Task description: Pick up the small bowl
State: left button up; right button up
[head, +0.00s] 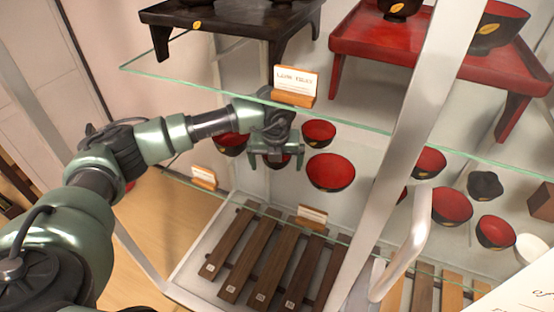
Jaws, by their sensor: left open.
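My left arm reaches in from the left between the glass shelves of a display cabinet. My left gripper (275,166) is open and points down over the middle shelf. Another small bowl (319,133) stands just right of the gripper, and a larger bowl (331,172) is in front of that one. A further bowl (231,144) is to the left, partly covered by my arm. My right gripper is not in view.
The upper glass shelf (225,85) bears a black stand (235,22), a red stand (385,44) and a card (296,82) above my gripper. A metal door frame (418,110) with a handle (405,250) crosses the right side. Wooden slats (262,262) lie below.

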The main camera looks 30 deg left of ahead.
aim_at(286, 159)
pick_arm(q)
jog(key=w, duration=0.1)
jog(key=w+a, duration=0.2)
jog(key=w, duration=0.1)
jog(key=shift+w+a+f, duration=0.15)
jog(key=shift+w+f, duration=0.15)
jog(key=shift+f, duration=0.25)
jog(key=shift+c, duration=0.3)
jog(key=c, duration=1.2)
jog(key=shift+c, duration=0.2)
jog(key=shift+r, duration=0.1)
